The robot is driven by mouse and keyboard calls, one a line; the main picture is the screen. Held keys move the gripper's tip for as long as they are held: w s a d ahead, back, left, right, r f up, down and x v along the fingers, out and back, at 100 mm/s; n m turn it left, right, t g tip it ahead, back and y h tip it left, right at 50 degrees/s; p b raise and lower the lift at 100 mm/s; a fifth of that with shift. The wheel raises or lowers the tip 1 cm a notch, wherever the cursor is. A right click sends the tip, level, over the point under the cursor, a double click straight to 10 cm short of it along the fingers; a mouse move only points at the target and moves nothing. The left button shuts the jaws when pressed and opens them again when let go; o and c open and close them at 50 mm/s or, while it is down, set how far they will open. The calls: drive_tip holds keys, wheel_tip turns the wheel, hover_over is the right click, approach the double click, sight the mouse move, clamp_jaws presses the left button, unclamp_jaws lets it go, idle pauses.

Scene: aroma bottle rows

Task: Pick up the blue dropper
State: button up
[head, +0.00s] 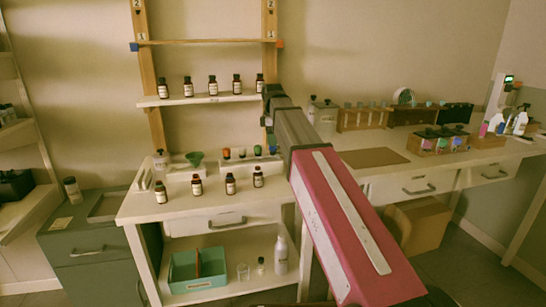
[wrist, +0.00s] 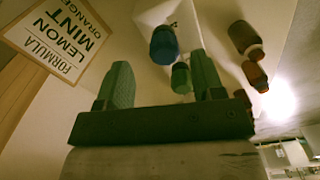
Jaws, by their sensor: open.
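The blue dropper (wrist: 164,45) shows its rounded blue top in the wrist view, just past the fingertips and in line with the space between them. It also shows in the head view (head: 257,150), in a row of coloured droppers on a small white stand. A green dropper (wrist: 181,78) shows close beside it in the wrist view, near the right finger. My gripper (wrist: 159,62) is open, with one green finger on each side and nothing held. In the head view my gripper hangs by the right shelf post, partly hidden by my arm.
Dark bottles (head: 197,184) stand in front of the stand, and two brown bottles show right of the fingers in the wrist view (wrist: 245,38). More bottles line the shelf (head: 205,100) above. A formula card (wrist: 55,38) and wooden post are at the left of the wrist view.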

sight(273, 149)
drive_tip(key=f, duration=0.5)
drive_tip(key=shift+s, duration=0.3)
drive_tip(key=shift+c, duration=0.3)
drive_tip(key=c, duration=0.6)
